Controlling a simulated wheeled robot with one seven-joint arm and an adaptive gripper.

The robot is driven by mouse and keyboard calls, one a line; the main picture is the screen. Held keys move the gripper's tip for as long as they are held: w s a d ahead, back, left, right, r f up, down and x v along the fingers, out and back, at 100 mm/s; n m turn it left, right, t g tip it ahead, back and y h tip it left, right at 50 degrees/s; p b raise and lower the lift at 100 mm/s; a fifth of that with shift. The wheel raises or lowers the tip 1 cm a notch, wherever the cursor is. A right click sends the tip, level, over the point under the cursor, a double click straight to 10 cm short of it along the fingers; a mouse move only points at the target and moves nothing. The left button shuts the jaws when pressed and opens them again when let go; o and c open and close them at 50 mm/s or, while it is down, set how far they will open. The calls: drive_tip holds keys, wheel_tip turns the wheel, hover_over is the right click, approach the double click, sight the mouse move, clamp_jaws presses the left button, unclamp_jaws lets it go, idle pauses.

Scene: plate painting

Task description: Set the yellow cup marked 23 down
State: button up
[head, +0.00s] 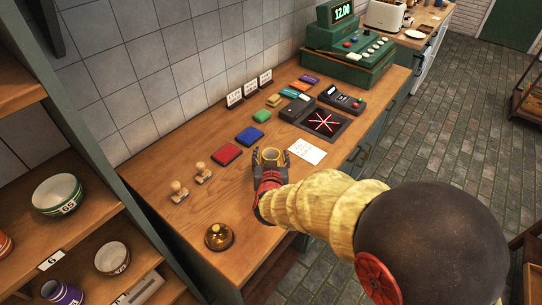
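A small yellow cup (271,153) is at the end of my gripper (268,164), over the front part of the wooden counter (207,195). The gripper's dark fingers are around the cup's sides. The cup looks upright, with its open rim facing up. No number can be read on it from here. I cannot tell whether its base touches the counter, because my gripper hides its lower part.
A white paper (307,151) lies just right of the cup. Red (225,153) and blue (250,135) pads lie behind it. A green cash register (348,47) stands at the far end.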

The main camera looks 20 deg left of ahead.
drive_tip(key=shift+o, duration=0.4)
drive_tip(key=shift+r, duration=0.15)
drive_tip(key=shift+s+r, duration=0.15)
drive_tip(key=shift+s, duration=0.1)
drive_tip(key=p+v, duration=0.3)
drive_tip(key=v, duration=0.8)
drive_tip(key=shift+s+p, duration=0.2)
drive_tip(key=shift+p, duration=0.1)
drive_tip(key=shift+d, duration=0.2)
